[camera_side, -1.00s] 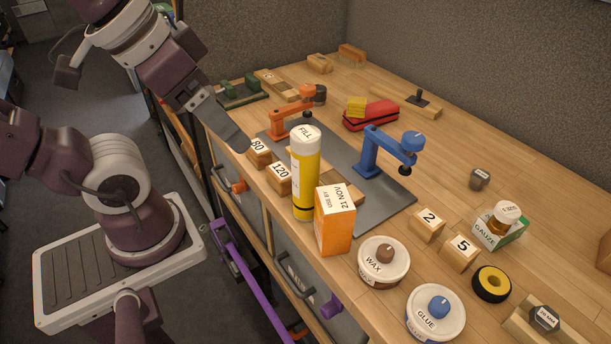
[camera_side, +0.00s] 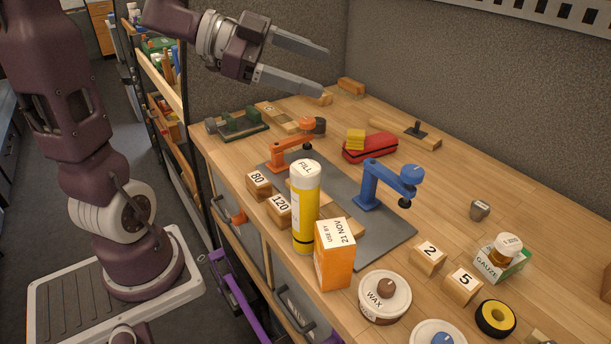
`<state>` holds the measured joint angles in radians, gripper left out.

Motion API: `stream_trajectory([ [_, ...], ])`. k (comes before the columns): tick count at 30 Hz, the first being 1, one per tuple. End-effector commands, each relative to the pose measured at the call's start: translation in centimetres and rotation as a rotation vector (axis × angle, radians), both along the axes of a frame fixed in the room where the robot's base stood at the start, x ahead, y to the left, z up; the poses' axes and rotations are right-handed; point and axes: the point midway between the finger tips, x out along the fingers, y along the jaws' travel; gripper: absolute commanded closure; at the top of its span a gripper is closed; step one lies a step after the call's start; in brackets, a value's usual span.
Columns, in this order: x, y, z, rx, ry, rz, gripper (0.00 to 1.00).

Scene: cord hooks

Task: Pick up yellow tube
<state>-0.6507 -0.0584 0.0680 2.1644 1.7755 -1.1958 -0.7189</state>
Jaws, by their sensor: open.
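The yellow tube (camera_side: 305,215) stands upright near the bench's front edge, with a white cap marked FILL on top. An orange box (camera_side: 334,254) stands close beside it at the right and front. Wooden blocks marked 120 (camera_side: 279,211) and 80 (camera_side: 259,185) sit to its left and behind. My gripper (camera_side: 326,70) is high above the far left part of the bench, well above and behind the tube. Its two grey fingers are spread apart and nothing is between them.
A blue clamp (camera_side: 383,186) and an orange clamp (camera_side: 290,146) stand on a grey mat (camera_side: 385,232) behind the tube. The wax tub (camera_side: 384,298) is in front at the right. A red case (camera_side: 371,149) lies farther back. Bare wood shows at the right of the mat.

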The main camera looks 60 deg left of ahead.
Motion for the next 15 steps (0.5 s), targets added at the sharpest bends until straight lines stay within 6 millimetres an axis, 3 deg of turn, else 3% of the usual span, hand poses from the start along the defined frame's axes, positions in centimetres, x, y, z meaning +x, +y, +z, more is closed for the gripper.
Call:
stream_trajectory([
  [3,-4.3,-1.0,-2.0,-0.104,0.154,-0.174,0.31],
  [7,-9.5,-1.6,-3.3,-0.233,0.327,-0.336,0.31],
  [9,-9.3,-1.8,-6.7,-0.234,0.323,-0.332,0.31],
  [15,-9.2,-1.8,-12.2,-0.224,0.313,-0.332,0.31],
])
